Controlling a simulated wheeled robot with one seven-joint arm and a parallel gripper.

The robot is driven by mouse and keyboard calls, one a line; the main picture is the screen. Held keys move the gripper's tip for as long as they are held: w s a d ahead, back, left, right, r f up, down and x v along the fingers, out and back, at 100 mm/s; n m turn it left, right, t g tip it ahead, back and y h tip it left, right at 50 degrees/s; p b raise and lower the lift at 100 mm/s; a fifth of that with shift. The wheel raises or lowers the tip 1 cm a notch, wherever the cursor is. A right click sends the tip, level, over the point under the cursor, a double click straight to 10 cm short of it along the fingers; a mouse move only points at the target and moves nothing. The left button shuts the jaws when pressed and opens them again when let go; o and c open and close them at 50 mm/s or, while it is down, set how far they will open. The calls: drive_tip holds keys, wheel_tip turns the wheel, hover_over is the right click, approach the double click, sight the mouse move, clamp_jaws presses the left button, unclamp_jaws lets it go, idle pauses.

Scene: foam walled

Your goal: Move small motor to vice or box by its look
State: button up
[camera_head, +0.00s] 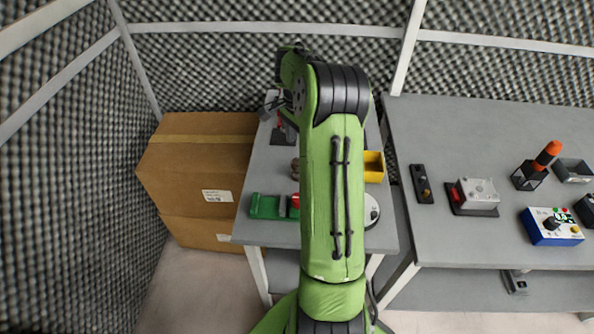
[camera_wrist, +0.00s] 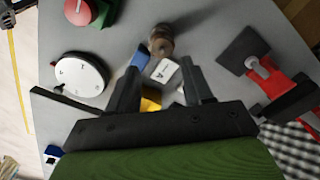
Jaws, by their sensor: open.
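A small brownish, rusty-looking cylinder (camera_wrist: 161,40), which looks like the small motor, lies on the grey table beyond my fingertips; in the head view it shows (camera_head: 295,168) just left of my arm. My gripper (camera_wrist: 160,70) is open, with nothing held between its fingers. A green vice with a red part (camera_head: 266,207) stands at the table's front left; part of it shows in the wrist view (camera_wrist: 100,14). A yellow box (camera_head: 374,166) is right of my arm; a yellow patch shows between my fingers (camera_wrist: 151,101). My gripper is hidden in the head view.
A white round dial (camera_wrist: 80,78) and a white block (camera_wrist: 165,73) are near my fingers. A red-and-black device (camera_wrist: 268,78) stands at the right. Cardboard boxes (camera_head: 195,165) are left of the table; a second table (camera_head: 450,245) with equipment is right.

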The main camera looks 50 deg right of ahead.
sight(295, 167)
wheel_tip(295, 167, down, 12)
drive_tip(key=shift+w+d+r+b, duration=0.1)
drive_tip(key=shift+r+b, duration=0.1)
drive_tip(key=shift+b, duration=1.05)
drive_tip(key=shift+r, duration=0.1)
clamp_jaws()
